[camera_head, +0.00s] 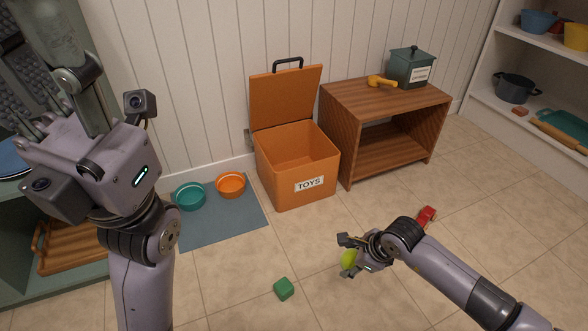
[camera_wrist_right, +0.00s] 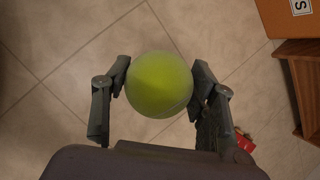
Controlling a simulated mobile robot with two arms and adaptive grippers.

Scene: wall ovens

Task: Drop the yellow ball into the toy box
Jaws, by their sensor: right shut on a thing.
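The yellow ball (camera_head: 348,260) is between the fingers of my right gripper (camera_head: 349,257), above the tiled floor. In the right wrist view the ball (camera_wrist_right: 159,84) fills the gap between the two fingers of the right gripper (camera_wrist_right: 161,88), which touch it on both sides. The orange toy box (camera_head: 297,185), labelled TOYS, stands open against the wall, its lid tilted back. Its inside looks empty. The right gripper is in front of the box and to its right. A corner of the box shows in the right wrist view (camera_wrist_right: 285,22). My left arm is raised at the left; its fingertips are unclear.
A green cube (camera_head: 284,289) and a red toy (camera_head: 427,215) lie on the floor. Two bowls, teal (camera_head: 189,197) and orange (camera_head: 231,185), sit on a grey mat (camera_head: 222,222) left of the box. A wooden cabinet (camera_head: 385,100) stands right of it. Floor before the box is clear.

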